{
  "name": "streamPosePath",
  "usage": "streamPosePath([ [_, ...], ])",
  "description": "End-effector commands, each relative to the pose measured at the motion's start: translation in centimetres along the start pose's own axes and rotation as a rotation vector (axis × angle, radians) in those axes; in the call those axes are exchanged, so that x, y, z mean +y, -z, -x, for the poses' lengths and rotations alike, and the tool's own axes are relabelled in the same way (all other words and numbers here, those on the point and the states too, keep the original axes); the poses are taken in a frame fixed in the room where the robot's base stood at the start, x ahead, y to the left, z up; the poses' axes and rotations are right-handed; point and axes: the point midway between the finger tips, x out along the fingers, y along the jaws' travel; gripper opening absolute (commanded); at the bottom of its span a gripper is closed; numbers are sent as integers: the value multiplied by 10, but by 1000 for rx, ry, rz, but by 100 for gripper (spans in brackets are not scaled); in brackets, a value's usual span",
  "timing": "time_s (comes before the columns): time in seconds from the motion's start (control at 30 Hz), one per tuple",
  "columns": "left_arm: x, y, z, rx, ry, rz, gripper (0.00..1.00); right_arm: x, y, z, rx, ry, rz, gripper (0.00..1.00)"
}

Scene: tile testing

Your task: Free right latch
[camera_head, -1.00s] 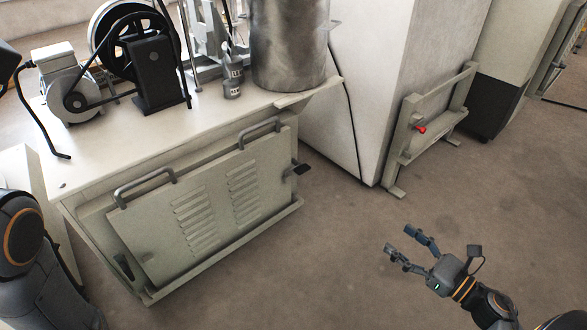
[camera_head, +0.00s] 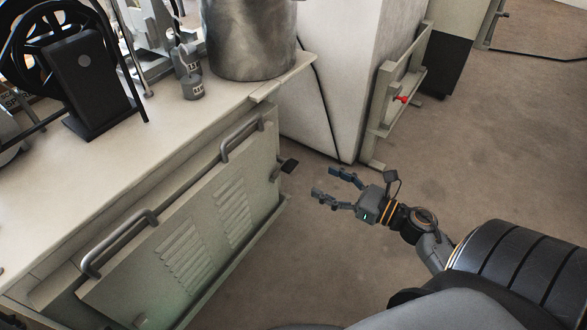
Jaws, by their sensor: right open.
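The right latch (camera_head: 289,165) is a small dark tab at the right edge of the grey vented panel (camera_head: 205,215) on the cabinet front. The panel has two bar handles, a right one (camera_head: 240,137) and a left one (camera_head: 118,243). My right gripper (camera_head: 324,183) is open and empty, to the right of the latch and apart from it, with its fingers pointing left toward the panel. My left gripper is not in view. The left end of the panel is partly cut off by the frame.
A metal pot (camera_head: 250,40), a small bottle (camera_head: 191,75) and a black-wheeled machine (camera_head: 85,75) stand on the worktop (camera_head: 150,130). A grey frame with a red knob (camera_head: 401,99) stands by the white cabinet (camera_head: 345,70). The floor (camera_head: 480,150) at right is clear.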

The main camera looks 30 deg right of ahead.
Motion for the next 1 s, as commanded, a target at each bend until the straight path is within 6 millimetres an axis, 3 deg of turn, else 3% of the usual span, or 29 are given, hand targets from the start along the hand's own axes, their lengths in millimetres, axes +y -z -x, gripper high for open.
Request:
streamPosePath([
  [0.2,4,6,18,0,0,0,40,0,2,-49,-3,-3,5,68],
  [0.43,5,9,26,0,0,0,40,0,1,-84,-2,-2,3,68],
  [0.87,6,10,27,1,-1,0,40,0,0,-95,0,1,1,68],
  [1.0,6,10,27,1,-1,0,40,0,0,-94,0,0,1,43],
])
